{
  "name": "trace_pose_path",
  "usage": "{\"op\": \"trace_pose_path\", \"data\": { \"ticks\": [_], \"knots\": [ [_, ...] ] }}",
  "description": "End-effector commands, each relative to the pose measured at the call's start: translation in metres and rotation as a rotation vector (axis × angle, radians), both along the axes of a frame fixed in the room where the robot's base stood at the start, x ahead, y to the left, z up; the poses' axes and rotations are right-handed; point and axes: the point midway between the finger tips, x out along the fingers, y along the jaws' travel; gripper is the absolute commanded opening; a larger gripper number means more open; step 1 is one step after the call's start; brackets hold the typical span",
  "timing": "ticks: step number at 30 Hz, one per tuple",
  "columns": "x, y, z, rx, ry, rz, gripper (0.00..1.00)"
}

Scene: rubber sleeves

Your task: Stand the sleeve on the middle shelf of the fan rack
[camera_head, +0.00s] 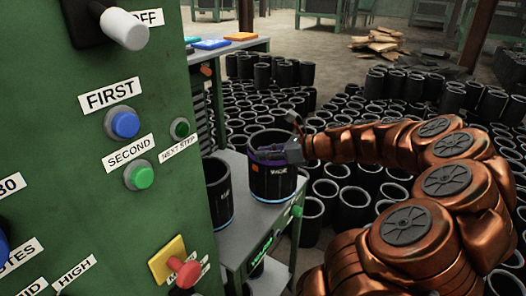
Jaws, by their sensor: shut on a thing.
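The fingertips are small and partly hidden by the rim. I cannot tell whether the sleeve's foot touches the bench. A second black sleeve (217,192) stands just left of it, partly hidden by the green panel. I cannot make out the fan rack for certain.
A green control panel (60,190) with buttons and switches fills the left side, close to the bench. Many black sleeves (340,190) crowd the floor behind and right. A table (255,45) with coloured plates stands behind. A wood pile (377,40) lies farther back.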

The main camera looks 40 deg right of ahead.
Motion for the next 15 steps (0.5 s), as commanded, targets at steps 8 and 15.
{"op": "trace_pose_path", "data": {
  "ticks": [8,15],
  "knots": [
    [0.035,-0.021,-0.003,0.001,0.001,0.004,0.00],
    [0.052,-0.034,-0.005,0.000,-0.001,0.000,0.00]
  ]
}}
